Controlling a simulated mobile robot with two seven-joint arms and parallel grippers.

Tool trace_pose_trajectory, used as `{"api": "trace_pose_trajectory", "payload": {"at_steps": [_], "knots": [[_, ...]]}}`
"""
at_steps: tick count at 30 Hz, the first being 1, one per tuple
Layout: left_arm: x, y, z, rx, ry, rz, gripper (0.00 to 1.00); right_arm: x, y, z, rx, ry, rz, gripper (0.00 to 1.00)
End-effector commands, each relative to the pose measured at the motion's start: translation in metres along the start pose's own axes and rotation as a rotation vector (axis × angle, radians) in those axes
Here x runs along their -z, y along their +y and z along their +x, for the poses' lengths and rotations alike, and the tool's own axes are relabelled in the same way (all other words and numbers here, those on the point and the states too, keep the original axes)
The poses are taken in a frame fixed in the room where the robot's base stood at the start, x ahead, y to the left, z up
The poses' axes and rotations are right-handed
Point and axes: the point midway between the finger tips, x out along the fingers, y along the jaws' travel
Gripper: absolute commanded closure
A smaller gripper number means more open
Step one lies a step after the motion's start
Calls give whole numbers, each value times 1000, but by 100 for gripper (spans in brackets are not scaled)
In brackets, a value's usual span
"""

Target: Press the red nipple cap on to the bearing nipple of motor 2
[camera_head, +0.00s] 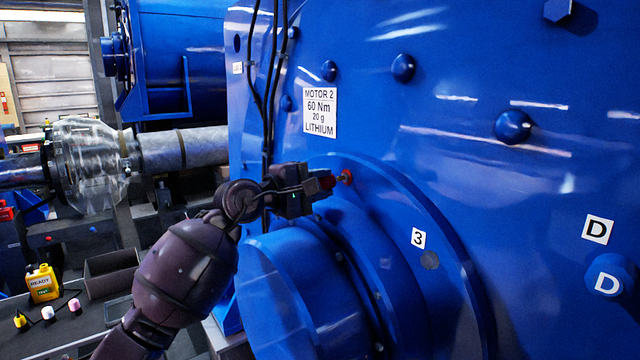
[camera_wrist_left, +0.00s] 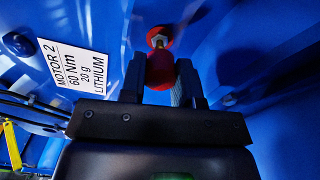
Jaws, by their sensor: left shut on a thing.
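Motor 2 is the big blue housing (camera_head: 470,80) with a white label (camera_head: 320,112) reading MOTOR 2, 60 Nm, 20 g, LITHIUM. Its bearing nipple (camera_head: 346,177) is a small metal fitting with red around its base; it also shows in the left wrist view (camera_wrist_left: 158,40). My left gripper (camera_head: 322,184) is shut on the red nipple cap (camera_wrist_left: 160,72), which sits between both fingers (camera_wrist_left: 160,84). The cap points at the nipple and is very close to it. I cannot tell whether they touch. My right gripper is not in view.
Black cables (camera_head: 268,80) hang down the housing left of the label. A blue bearing cylinder (camera_head: 285,285) bulges out below my gripper. Bolt heads (camera_head: 403,68) stick out of the housing. At lower left, a yellow bottle (camera_head: 43,284) and several small caps (camera_head: 48,313) stand on a dark surface.

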Motion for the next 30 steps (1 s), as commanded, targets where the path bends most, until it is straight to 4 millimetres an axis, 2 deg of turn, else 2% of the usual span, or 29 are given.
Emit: {"api": "trace_pose_trajectory", "payload": {"at_steps": [13, 30], "knots": [[0, 0, 1, 0, 0, 1, 92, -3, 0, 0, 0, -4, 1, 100], [0, 0, 12, 0, 0, 0, 92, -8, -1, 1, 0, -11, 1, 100]]}}
